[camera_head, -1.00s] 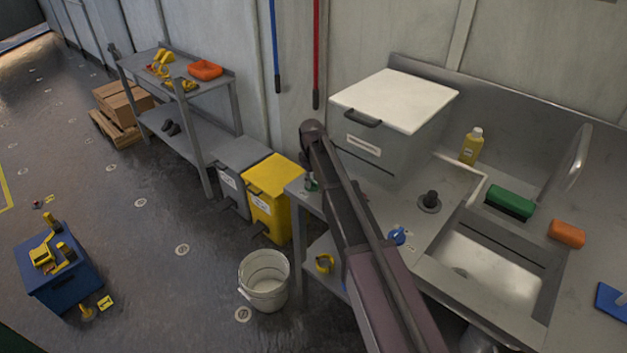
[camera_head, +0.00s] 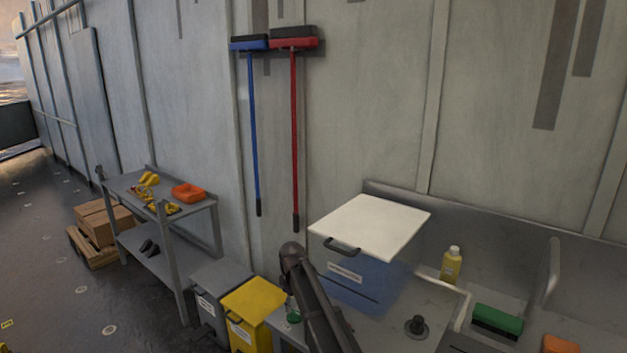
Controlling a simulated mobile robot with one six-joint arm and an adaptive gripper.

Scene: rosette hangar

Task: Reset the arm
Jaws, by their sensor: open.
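Part of my dark arm (camera_head: 318,305) rises from the bottom edge, right of the yellow bin. Its rounded upper joint (camera_head: 292,255) shows in front of the wall, left of the white-topped box. My gripper is not in view, so nothing held by it can be seen.
A box with a white lid (camera_head: 370,226) stands on the sink counter, near a yellow bottle (camera_head: 451,265) and green brush (camera_head: 497,320). A yellow bin (camera_head: 254,300), grey bin (camera_head: 220,277) and shelf table (camera_head: 185,212) stand left. Two brooms (camera_head: 294,140) hang on the wall.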

